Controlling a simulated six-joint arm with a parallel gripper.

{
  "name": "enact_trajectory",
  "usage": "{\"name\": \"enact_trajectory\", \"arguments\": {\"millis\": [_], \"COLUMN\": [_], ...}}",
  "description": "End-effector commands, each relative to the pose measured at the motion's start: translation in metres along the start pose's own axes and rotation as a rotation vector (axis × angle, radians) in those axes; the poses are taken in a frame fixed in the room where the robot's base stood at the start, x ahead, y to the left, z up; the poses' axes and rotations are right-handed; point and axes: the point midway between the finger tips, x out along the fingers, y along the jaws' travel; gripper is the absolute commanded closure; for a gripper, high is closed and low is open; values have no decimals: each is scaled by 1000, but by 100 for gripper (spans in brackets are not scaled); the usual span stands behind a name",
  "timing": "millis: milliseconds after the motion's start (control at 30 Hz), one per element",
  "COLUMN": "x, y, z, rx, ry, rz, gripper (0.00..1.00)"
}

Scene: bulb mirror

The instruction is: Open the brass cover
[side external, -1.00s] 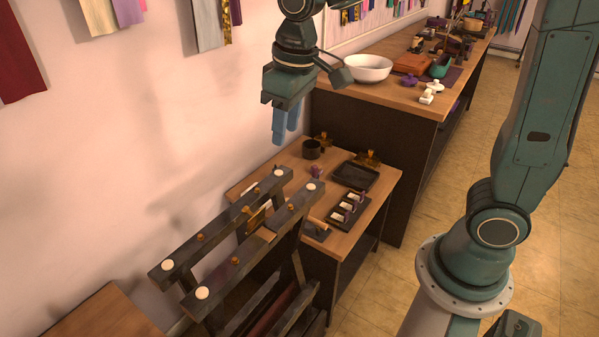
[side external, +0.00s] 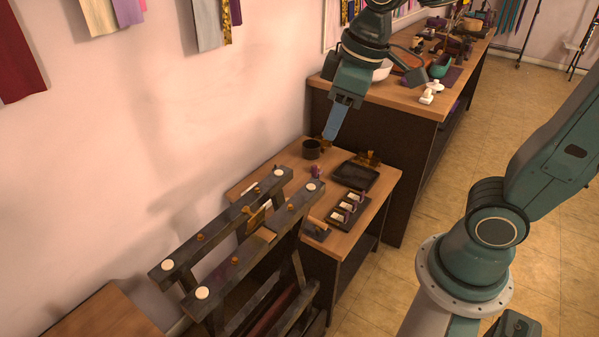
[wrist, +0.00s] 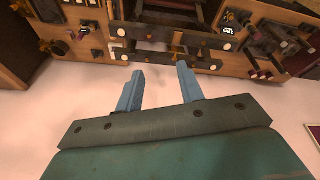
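A small brass plate (side external: 257,219), which looks like the brass cover, stands tilted at the middle of the dark bulb frame (side external: 222,272) in the side view. A tan block (side external: 266,234) lies beside it. Whether the plate is hinged cannot be made out. White round bulbs (side external: 202,293) sit at the frame's ends, with amber ones between. My gripper (side external: 330,137) hangs above the back of the small table, right of and well apart from the brass plate. In the wrist view my gripper (wrist: 159,69) has its blue fingers spread, with nothing between them.
The small wooden table (side external: 376,207) holds a dark cup (side external: 311,149), a black tray (side external: 355,176), a rack of small bottles (side external: 347,211) and brass pieces (side external: 368,159). A taller cluttered counter (side external: 440,109) stands behind. The wall (side external: 120,140) is at left.

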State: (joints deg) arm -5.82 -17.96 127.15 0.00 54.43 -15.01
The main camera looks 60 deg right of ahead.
Motion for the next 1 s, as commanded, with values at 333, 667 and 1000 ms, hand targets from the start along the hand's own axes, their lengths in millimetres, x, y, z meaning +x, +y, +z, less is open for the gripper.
{"name": "enact_trajectory", "arguments": {"millis": [333, 667, 1000], "x": [-2, -1, 18], "y": [0, 0, 2], "z": [5, 2, -38], "rx": [-12, -5, 86], "ry": [10, 5, -41], "rz": [4, 0, -47], "gripper": [62, 100, 100]}}
